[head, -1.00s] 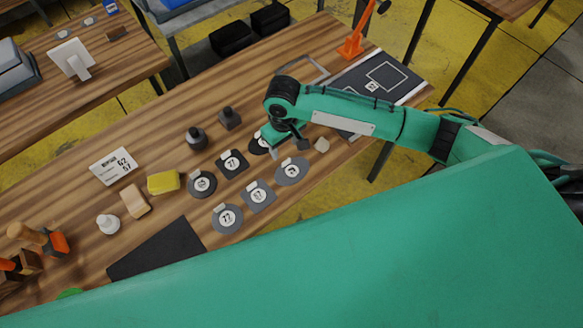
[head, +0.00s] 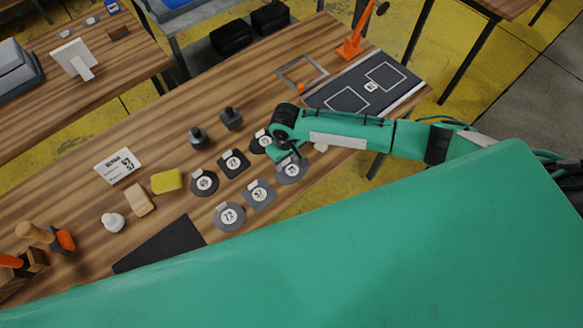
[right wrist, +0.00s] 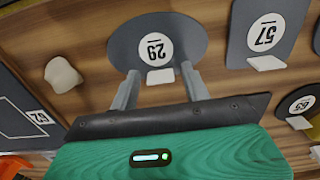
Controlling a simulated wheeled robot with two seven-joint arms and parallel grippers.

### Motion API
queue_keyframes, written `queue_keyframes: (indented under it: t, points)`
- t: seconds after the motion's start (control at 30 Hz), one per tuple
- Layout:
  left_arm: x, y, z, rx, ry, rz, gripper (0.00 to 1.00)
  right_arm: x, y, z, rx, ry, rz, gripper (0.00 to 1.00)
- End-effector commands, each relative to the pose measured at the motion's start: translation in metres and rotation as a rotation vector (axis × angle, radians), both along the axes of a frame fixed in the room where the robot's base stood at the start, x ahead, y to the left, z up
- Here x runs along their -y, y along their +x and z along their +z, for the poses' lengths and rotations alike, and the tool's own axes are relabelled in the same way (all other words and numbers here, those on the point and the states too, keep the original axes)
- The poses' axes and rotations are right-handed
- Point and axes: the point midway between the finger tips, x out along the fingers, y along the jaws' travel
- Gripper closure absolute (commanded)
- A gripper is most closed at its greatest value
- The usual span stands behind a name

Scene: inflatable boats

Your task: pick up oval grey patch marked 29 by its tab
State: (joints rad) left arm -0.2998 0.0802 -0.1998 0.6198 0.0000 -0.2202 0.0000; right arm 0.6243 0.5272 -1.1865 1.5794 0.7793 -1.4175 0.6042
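The oval grey patch marked 29 (head: 292,172) lies flat on the wooden table, at the near right end of the patch group in the head view, partly covered by my gripper. In the right wrist view the patch (right wrist: 190,38) shows its white number disc and a small pale tab (right wrist: 160,76) on its edge. My right gripper (right wrist: 160,73) is open, its two fingers on either side of the tab with gaps between. It also shows in the head view (head: 289,158), low over the patch. My left gripper is not in view.
A pale lump (right wrist: 62,75) lies beside the oval patch. A dark outlined board (head: 345,100) lies at the right end, near an orange stand (head: 350,48).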

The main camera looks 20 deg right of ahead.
Motion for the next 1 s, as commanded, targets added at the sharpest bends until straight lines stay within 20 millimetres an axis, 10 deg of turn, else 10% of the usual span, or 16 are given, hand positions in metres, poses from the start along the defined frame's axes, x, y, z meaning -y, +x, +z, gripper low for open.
queue_keyframes:
  t: [0.17, 0.67, 1.0]
  points:
    - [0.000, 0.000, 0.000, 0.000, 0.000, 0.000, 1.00, 0.000, 0.000, 0.000, 0.000, 0.000, 0.000, 0.88]
    - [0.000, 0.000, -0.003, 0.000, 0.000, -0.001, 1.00, 0.000, 0.001, 0.013, 0.002, 0.002, 0.000, 0.88]
    - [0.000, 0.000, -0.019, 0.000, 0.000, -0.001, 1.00, -0.001, 0.002, 0.097, 0.006, 0.003, 0.001, 0.88]
